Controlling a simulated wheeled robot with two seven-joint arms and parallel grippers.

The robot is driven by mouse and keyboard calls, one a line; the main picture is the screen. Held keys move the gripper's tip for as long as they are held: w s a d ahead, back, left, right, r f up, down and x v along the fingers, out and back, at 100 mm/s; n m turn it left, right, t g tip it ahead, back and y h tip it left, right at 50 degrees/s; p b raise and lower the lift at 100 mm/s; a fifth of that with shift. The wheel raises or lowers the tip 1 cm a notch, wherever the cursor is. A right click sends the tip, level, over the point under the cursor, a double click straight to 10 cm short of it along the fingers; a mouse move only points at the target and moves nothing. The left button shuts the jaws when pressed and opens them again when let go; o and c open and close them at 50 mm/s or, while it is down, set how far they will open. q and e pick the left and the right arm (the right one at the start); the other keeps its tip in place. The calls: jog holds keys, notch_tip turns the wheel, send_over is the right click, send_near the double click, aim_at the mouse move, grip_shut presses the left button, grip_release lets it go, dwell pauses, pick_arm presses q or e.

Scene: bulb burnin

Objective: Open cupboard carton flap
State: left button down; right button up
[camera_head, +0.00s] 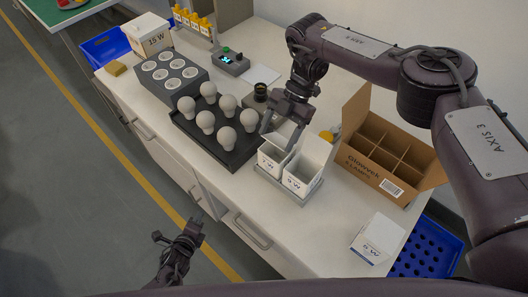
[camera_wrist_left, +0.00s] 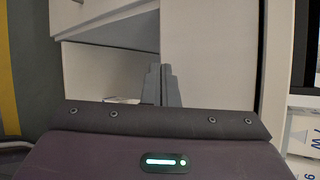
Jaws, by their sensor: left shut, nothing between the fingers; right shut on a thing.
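My left gripper (camera_head: 198,222) is shut and empty, low in front of the white cupboard front below the counter. In the left wrist view its closed fingers (camera_wrist_left: 161,84) point at pale panels. An opening (camera_wrist_left: 105,72) shows left of them, with a small pale thing (camera_wrist_left: 122,100) low inside, partly hidden by my gripper. My right gripper (camera_head: 267,127) is shut at the top of the white 7 W carton (camera_head: 270,166), which stands in a grey holder (camera_head: 289,196) beside the 9 W carton (camera_head: 297,184). The exact part gripped is hidden.
A black tray (camera_head: 234,160) of several bulbs, a grey socket block (camera_head: 168,89) and a 15 W carton (camera_head: 148,38) stand on the counter. An open brown divided box (camera_head: 372,175) and another white carton (camera_head: 375,240) are right. A blue crate (camera_head: 432,243) is lower right.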

pick_arm(q)
jog(key=d+r+m+t+h, duration=0.2)
jog(key=d+r+m+h, duration=0.3)
jog(key=r+m, duration=0.5)
jog(key=m+h, duration=0.6)
jog(key=m, duration=0.4)
send_near(274, 142)
notch_tip(274, 142, down, 3)
jog(key=w+d, duration=0.3)
jog(key=shift+w+d+r, duration=0.15)
jog(key=shift+w+r, duration=0.05)
jog(key=shift+r, duration=0.35)
jog(key=shift+w+d+r, duration=0.2)
jog(key=shift+w+r, duration=0.05)
jog(key=shift+r, duration=0.3)
jog(key=shift+w+d+r, duration=0.15)
jog(key=shift+w+r, duration=0.05)
jog(key=shift+r, duration=0.3)
